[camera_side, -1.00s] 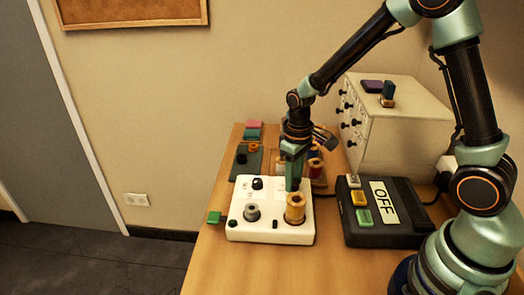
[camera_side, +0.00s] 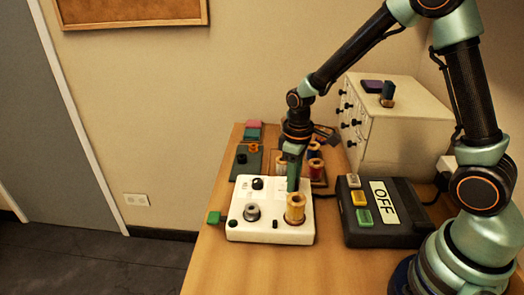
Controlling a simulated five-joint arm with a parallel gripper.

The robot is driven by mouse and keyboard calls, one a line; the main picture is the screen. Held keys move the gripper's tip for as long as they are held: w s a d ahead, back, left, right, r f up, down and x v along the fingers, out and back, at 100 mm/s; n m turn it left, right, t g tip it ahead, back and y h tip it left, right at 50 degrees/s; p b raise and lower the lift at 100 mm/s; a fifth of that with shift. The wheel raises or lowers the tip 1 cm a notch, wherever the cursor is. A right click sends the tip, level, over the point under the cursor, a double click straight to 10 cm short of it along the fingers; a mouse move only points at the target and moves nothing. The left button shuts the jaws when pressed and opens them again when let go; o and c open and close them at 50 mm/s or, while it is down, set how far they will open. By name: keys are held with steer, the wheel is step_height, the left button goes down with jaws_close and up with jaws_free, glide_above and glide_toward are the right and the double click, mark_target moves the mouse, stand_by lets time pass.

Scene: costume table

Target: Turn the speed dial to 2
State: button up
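A white control box (camera_side: 270,234) stands on the wooden table. It carries a black knob (camera_side: 258,184) near its back edge, a grey metal knob (camera_side: 252,211) at the front left and a gold spool (camera_side: 295,207) at the front right. Which knob is the speed dial I cannot tell; the markings are too small to read. My gripper (camera_side: 293,185) points down over the back right of the box, just behind the gold spool and right of the black knob. Its fingers show edge-on, so their opening is unclear. I cannot tell whether it touches the box.
A black device (camera_side: 385,236) with several buttons and an OFF display stands at right. A white drawer cabinet (camera_side: 400,130) is behind it. Spools (camera_side: 315,165) stand on a tray behind my gripper. Bare table lies in front.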

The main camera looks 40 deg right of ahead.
steer(key=shift+o, duration=1.4)
steer(key=shift+r, duration=0.1)
step_height(320, 180, up, 12)
steer(key=s+r+m+t, duration=0.4)
steer(key=s+r, duration=0.3)
steer(key=s, duration=0.2)
steer(key=shift+s+d+m+t, duration=0.3)
steer(key=shift+s+d+t, duration=0.1)
steer(key=shift+t, duration=0.4)
